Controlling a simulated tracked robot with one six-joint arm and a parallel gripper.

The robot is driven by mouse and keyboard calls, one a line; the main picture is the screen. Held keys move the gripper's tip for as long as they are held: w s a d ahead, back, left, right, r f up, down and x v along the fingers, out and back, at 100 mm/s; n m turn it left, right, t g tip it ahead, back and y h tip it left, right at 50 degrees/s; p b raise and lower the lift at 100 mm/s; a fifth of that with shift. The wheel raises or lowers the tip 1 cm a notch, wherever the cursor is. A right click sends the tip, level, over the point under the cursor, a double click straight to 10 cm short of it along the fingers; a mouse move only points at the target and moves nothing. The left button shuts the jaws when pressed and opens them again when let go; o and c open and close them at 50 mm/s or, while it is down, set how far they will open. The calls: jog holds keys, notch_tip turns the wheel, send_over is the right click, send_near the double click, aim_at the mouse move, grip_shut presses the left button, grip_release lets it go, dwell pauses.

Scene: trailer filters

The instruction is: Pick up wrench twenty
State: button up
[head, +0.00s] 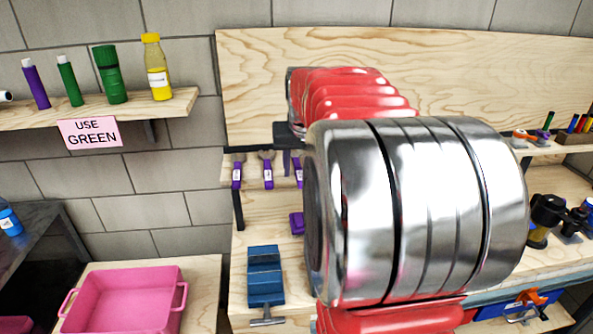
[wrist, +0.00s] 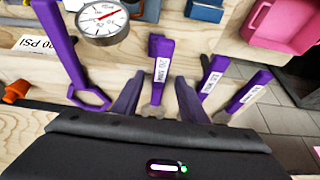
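In the wrist view, my gripper (wrist: 158,82) is open. Its two dark purple fingers stand on either side of a purple-handled wrench (wrist: 159,52), with visible gaps. That wrench has a white label that seems to show 20, but the print is small. Two more purple-handled wrenches, one nearer (wrist: 213,76) and one farther (wrist: 250,91), hang to its right with labels too small to read surely. In the head view, purple wrenches hang in a row from a rack, at left (head: 237,174) and middle (head: 268,174), with another partly hidden by my arm. My gripper is hidden there.
A large purple ring-ended tool (wrist: 62,50) and a round gauge (wrist: 103,20) are left of the fingers in the wrist view. In the head view, a blue vise (head: 265,275) stands on the bench below the rack, and a pink bin (head: 125,300) is at lower left.

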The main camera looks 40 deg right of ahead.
jog(key=shift+f, duration=0.1)
jog(key=shift+c, duration=0.6)
grip_shut()
